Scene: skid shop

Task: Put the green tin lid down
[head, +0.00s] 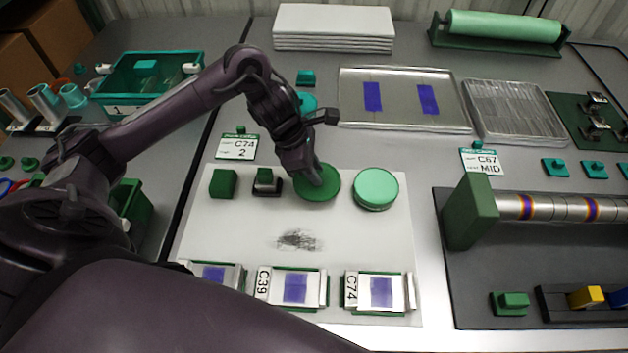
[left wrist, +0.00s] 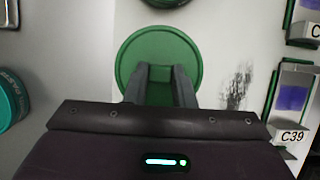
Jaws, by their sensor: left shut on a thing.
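The green tin lid (head: 318,190) is a dark green disc over the white sheet in the middle of the head view. My left gripper (head: 316,178) comes down on it from above and is shut on it. In the left wrist view the lid (left wrist: 133,54) lies flat across the fingertips of the left gripper (left wrist: 160,82). I cannot tell whether the lid touches the sheet. A light green round tin (head: 376,188) stands just right of the lid, apart from it. My right gripper is not in view.
The white sheet (head: 235,236) has a dark smudge (head: 298,240) and bare room below the lid. A green block (head: 223,183) and a small dark stamp-like piece (head: 267,183) stand left of the lid. Framed samples (head: 295,287) line the front. A green roller block (head: 470,212) stands at right.

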